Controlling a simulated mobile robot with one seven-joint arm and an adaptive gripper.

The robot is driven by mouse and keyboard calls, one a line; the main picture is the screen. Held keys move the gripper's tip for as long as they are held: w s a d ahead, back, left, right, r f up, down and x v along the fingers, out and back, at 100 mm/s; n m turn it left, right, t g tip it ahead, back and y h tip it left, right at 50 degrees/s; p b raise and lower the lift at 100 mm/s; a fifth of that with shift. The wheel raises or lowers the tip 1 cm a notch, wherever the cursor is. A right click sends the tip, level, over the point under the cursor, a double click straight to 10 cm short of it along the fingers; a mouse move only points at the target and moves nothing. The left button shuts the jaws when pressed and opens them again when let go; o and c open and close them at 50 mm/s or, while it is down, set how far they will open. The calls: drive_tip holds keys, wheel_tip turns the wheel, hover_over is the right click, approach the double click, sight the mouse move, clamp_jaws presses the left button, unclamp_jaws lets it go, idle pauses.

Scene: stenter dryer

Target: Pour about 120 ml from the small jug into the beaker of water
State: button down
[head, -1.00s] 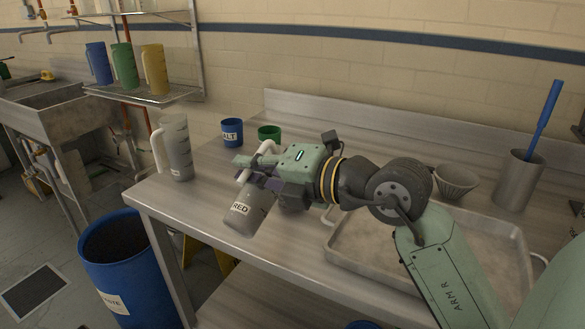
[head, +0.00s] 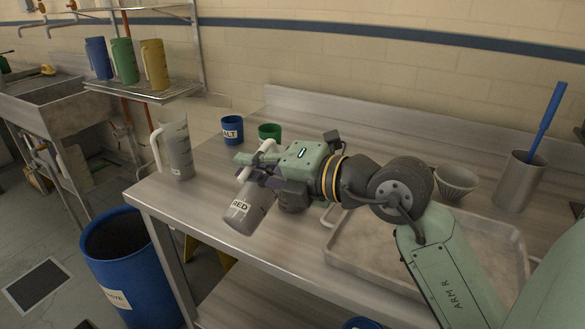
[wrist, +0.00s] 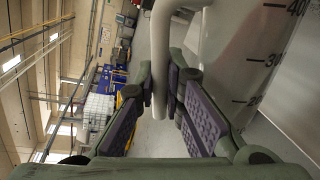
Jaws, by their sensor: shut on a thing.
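My gripper (head: 254,168) is shut on the white handle of the small jug (head: 243,212), a grey jug labelled RED. It holds the jug near the front edge of the steel table, tilted. In the wrist view the jug handle (wrist: 160,60) passes between the finger pads, and the jug wall (wrist: 245,50) with scale marks fills the right side. A taller translucent jug or beaker (head: 178,150) with a white handle and scale marks stands upright on the table's left end, apart from the gripper. Its contents cannot be made out.
A blue SALT cup (head: 232,129) and a green cup (head: 269,133) stand behind my gripper. A metal tray (head: 440,285) lies at right, near a ribbed bowl (head: 456,182) and a steel pot (head: 519,182). A blue barrel (head: 132,285) stands on the floor at left.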

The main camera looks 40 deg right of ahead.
drive_tip(key=shift+w+d+r+m+p, duration=0.25)
drive_tip(key=shift+d+r+m+p, duration=0.2)
drive_tip(key=shift+d, duration=0.25)
idle(0.6)
